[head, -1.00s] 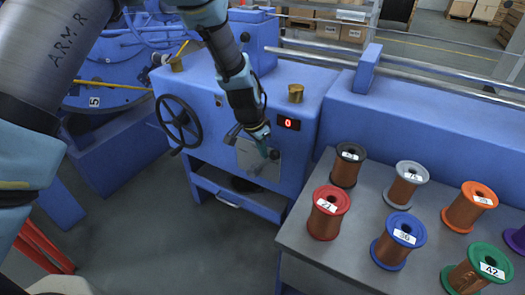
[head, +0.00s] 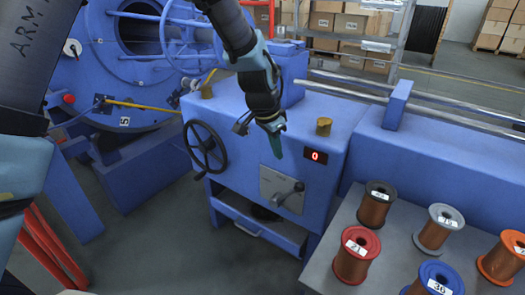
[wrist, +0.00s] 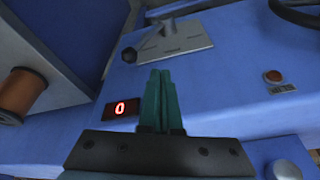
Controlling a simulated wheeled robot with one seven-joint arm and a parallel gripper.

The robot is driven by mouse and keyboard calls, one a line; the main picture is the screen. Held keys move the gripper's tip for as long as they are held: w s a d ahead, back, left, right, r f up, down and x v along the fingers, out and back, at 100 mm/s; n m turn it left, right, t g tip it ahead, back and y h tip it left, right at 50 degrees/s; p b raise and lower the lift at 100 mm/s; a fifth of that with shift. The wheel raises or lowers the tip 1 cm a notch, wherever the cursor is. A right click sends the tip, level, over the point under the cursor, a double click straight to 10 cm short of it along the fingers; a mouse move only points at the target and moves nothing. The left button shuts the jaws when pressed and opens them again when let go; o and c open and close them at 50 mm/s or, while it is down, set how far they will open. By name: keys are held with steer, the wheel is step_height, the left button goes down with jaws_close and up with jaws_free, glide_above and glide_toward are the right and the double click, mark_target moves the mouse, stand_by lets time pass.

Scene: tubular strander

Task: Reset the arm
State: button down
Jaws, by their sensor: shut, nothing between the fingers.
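My gripper (head: 275,143) hangs from my arm in front of the blue machine housing (head: 335,195), above and apart from the grey plate with a dark lever (head: 282,190). In the wrist view its green fingers (wrist: 159,98) are together, with nothing between them. The red display reading 0 (head: 315,156) is right of the gripper in the head view. In the wrist view the display (wrist: 121,108) is just left of the fingers, and the plate (wrist: 175,42) lies beyond them.
A black handwheel (head: 205,148) is on the housing's left. A grey table (head: 345,218) at lower right bears several numbered copper spools, including a red one (head: 356,255). A yellow rod (head: 140,105) and the large blue rotor (head: 140,50) are at left. Open floor (head: 190,250) lies in front.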

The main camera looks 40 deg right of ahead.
steer(key=shift+r, duration=0.1)
steer(key=w+a+r+n+p, duration=0.1)
steer(key=w+a+r+n, duration=0.15)
steer(key=w+a, duration=0.35)
steer(key=w+a+r+n+t+y+p, duration=0.1)
steer(key=w+a+r+n+p, duration=0.15)
steer(key=a, duration=0.55)
steer(key=w+a+r+n+p, duration=0.1)
steer(key=w+a+r+n, duration=0.1)
steer(key=w+a+r, duration=0.45)
steer(key=s+a+r+n+y+p, duration=0.1)
steer(key=a+n, duration=0.4)
steer(key=a, duration=0.9)
steer(key=s+a+r+n+y+p, duration=0.1)
steer(key=a+n, duration=0.5)
steer(key=a, duration=0.9)
steer(key=s+r+p, duration=0.1)
steer(key=s+p, duration=0.1)
steer(key=s, duration=0.1)
steer(key=shift+s+r+t+p, duration=0.2)
steer(key=shift+r+t+p, duration=0.1)
steer(key=shift+r, duration=0.1)
